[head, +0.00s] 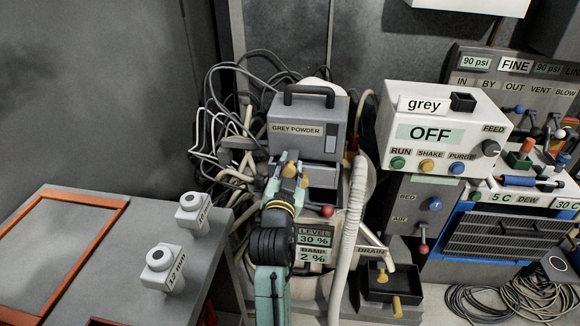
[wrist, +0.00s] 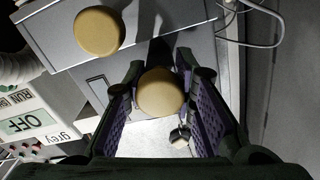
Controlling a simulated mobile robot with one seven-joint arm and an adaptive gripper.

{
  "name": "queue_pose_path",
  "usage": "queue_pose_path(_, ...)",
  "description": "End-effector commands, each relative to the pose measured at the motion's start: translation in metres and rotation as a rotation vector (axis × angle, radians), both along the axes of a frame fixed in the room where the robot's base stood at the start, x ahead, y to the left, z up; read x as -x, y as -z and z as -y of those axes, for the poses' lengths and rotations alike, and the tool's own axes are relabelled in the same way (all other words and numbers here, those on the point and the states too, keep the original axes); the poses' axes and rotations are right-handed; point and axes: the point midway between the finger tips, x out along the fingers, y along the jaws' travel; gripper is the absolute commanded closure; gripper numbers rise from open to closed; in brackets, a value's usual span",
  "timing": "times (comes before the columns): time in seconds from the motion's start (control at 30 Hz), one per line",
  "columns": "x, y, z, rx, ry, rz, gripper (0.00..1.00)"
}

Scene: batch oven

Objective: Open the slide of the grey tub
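The grey tub (head: 308,108) is a box with a dark carrying handle on top and a "GREY POWDER" label on its front. It stands at the middle of the head view. My gripper (head: 289,172) is in front of the tub's lower part and hides some of it. Two tan knobs show by the gripper. In the wrist view, one round tan knob (wrist: 160,92) lies between the purple finger pads of my gripper (wrist: 161,80). I cannot tell whether the pads touch it. A second tan knob (wrist: 99,30) is outside the fingers, at upper left.
A white control box (head: 440,118) reading "grey" and "OFF" stands right of the tub. A ribbed pale hose (head: 349,240) hangs close to my arm's right. A red ball knob (head: 327,211) sits below the tub. Cables crowd the left. A bench (head: 100,270) stands at lower left.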

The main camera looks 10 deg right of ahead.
Motion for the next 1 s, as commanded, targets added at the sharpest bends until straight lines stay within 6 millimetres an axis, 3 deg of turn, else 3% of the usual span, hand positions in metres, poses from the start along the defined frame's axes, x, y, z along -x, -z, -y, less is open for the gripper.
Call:
queue_pose_path(0.3, 0.0, 0.0, 0.0, 0.0, 0.0, 0.0, 0.54)
queue_pose_path(0.63, 0.002, 0.001, -0.001, 0.0, 0.0, -0.001, 0.54)
queue_pose_path(1.0, 0.054, 0.001, -0.023, 0.0, -0.001, -0.002, 0.54)
